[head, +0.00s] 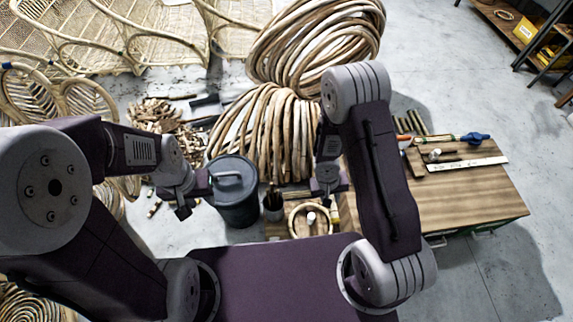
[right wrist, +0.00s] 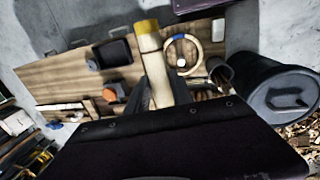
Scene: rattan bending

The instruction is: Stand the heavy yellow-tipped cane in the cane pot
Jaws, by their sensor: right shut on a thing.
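The yellow-tipped cane (right wrist: 153,58) shows in the right wrist view as a thick pale stick with a yellow end, seen above the workbench. My right gripper (right wrist: 160,98) is shut on it below the yellow tip. In the head view the right gripper (head: 328,192) hangs over the bench's left end, and I cannot make out the cane there. A small dark pot (head: 272,208) with thin sticks in it stands left of the right gripper; it may be the cane pot. My left gripper (head: 184,209) is left of the lidded bin; its finger opening is unclear.
A dark lidded bin (head: 236,205) stands between my grippers. The wooden bench (head: 465,195) holds a ring (head: 293,222), a ruler (head: 467,164) and tools. Large cane coils (head: 262,135) stand behind. Grey floor is free at right.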

